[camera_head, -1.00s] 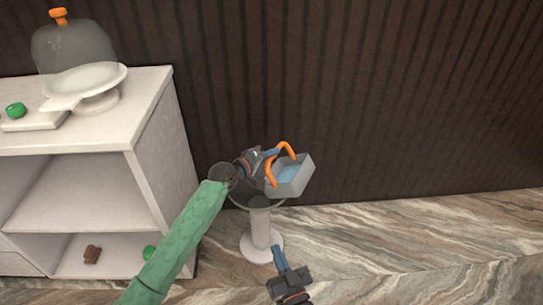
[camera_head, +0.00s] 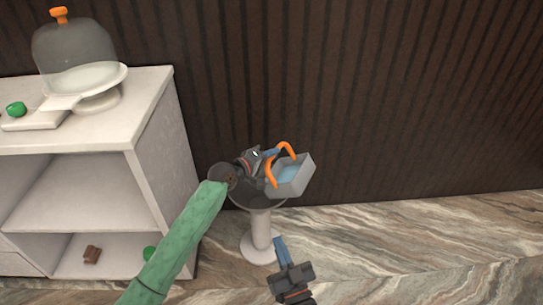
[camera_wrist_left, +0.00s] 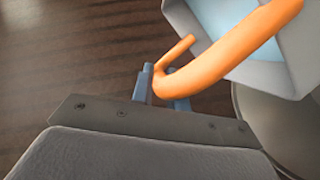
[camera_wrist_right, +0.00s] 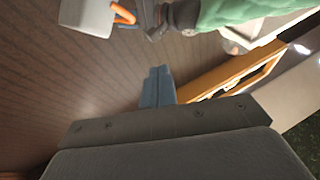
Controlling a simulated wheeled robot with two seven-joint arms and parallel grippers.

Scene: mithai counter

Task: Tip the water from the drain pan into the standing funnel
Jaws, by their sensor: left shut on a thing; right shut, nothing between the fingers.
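The drain pan (camera_head: 293,180) is a grey box with an orange handle (camera_head: 286,150) and light blue water (camera_head: 287,175) inside. It is held above the standing funnel (camera_head: 261,219), a dark bowl on a pale pedestal, and looks tilted. My left gripper (camera_head: 269,156) is shut on the orange handle. The left wrist view shows its fingers at the handle (camera_wrist_left: 225,55), with part of the pan (camera_wrist_left: 258,75) and a grey rim of the funnel (camera_wrist_left: 270,125). My right gripper (camera_head: 282,250) is shut and empty, low in front of the pedestal; its fingers (camera_wrist_right: 157,85) touch in the right wrist view.
A white shelf counter (camera_head: 150,110) stands at left with a glass dome (camera_head: 75,48), a white stand (camera_head: 92,80) and a green piece (camera_head: 16,109) on top. A brown block (camera_head: 92,254) lies on its lower shelf. The marbled floor (camera_head: 430,240) at right is clear.

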